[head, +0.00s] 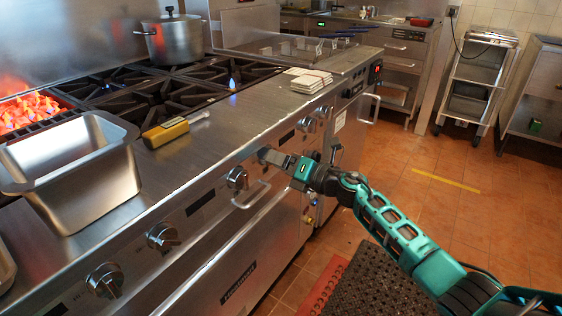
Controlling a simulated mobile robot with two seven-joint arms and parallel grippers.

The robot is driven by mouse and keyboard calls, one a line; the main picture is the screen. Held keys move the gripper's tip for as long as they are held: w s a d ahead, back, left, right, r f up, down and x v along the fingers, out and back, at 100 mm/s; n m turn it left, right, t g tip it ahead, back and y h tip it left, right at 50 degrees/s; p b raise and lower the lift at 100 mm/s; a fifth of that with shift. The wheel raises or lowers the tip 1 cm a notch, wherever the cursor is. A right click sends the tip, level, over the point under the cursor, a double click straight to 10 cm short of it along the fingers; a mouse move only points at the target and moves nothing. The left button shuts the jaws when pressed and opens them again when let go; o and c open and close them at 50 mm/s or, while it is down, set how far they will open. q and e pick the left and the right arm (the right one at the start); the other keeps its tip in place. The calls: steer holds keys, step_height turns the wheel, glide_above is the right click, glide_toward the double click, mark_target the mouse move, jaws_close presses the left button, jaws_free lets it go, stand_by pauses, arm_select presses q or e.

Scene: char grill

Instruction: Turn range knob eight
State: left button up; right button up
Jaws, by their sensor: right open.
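The range front carries a row of round metal knobs: one at the lower left (105,280), one right of it (163,237), one beside my gripper (237,178), and a pair farther along (307,124). I cannot read which is number eight. My right gripper (264,155) is open, its tips close to the panel just right of and beyond the middle knob. It may hide another knob there; whether it touches anything is unclear. My left gripper is out of view.
A pot (172,38) stands on the burners, and flames rise at left. An oven handle (250,194) juts out below the knobs.

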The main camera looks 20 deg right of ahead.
arm_select(q)
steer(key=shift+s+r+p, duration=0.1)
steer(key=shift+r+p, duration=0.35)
steer(key=shift+p, duration=0.1)
arm_select(e)
steer(key=v, duration=1.3)
